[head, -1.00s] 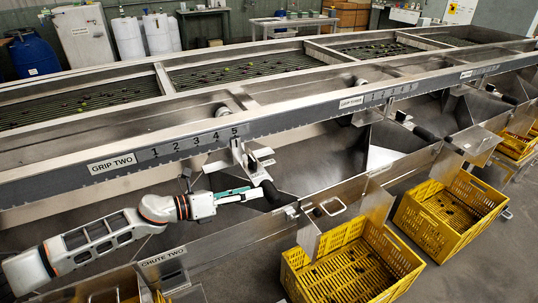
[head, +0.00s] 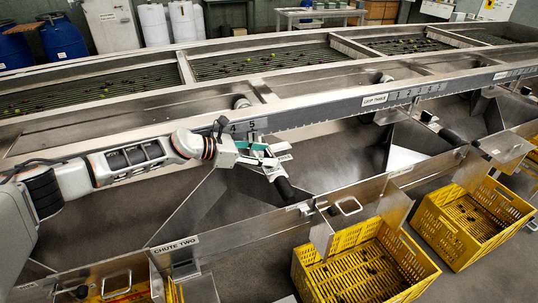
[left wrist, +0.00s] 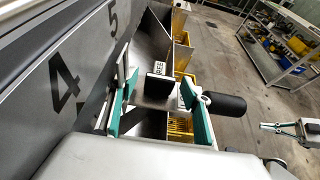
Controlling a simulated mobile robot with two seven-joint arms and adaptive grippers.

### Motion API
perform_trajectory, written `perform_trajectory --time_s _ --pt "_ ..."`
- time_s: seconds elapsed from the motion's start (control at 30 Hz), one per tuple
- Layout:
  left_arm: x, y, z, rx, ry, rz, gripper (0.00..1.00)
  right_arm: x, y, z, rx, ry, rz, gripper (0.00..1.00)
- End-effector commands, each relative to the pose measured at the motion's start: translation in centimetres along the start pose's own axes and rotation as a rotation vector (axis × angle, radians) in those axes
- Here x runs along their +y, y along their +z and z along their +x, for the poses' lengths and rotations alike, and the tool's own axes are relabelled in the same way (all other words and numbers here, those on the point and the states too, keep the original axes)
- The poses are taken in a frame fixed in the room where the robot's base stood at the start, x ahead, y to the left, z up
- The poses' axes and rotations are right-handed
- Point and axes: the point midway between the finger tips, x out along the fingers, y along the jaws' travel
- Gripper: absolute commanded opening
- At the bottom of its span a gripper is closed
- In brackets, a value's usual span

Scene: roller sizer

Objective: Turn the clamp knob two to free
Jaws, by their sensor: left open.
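My left gripper (head: 262,154) is open at the front rail, beside the grip two clamp. In the left wrist view its teal-padded fingers (left wrist: 156,112) are spread. A small dark block with a pale edge (left wrist: 155,88) shows between and beyond them; I cannot tell if it is the knob. A small plate reading FREE (left wrist: 158,68) stands just past it. The clamp's black cylindrical handle (head: 285,188) points down to the front; it also shows beside the right finger (left wrist: 226,106). Contact cannot be told. What seems to be my right gripper (left wrist: 268,127) is apart at the right.
The numbered rail (head: 300,117) runs close along the left gripper; its 4 and 5 are large in the wrist view. Metal chute walls (head: 230,236) stand below. Yellow crates (head: 365,265) sit on the floor in front. A shelf trolley (left wrist: 280,45) stands farther off.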

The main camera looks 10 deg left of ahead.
Motion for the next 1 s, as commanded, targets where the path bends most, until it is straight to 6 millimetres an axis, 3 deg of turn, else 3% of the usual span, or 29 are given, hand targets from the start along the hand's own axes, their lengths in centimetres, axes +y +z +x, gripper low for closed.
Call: perform_trajectory --time_s 0.2,0.47,0.63,1.0 --pt "0.0 0.0 1.6 -0.001 0.001 -0.001 0.49 0.0 0.1 0.0 -0.001 0.000 0.000 0.00" --pt "0.0 0.0 1.7 -0.001 0.001 -0.002 0.49 0.0 0.2 0.0 -0.002 0.000 0.000 0.00" --pt "0.0 0.0 1.7 -0.001 0.001 -0.002 0.10 0.0 0.2 0.0 -0.002 0.000 0.000 0.00" --pt "-0.1 0.2 1.6 -0.001 0.025 -0.011 0.09 0.2 -0.9 -0.5 0.003 0.002 -0.001 0.00"
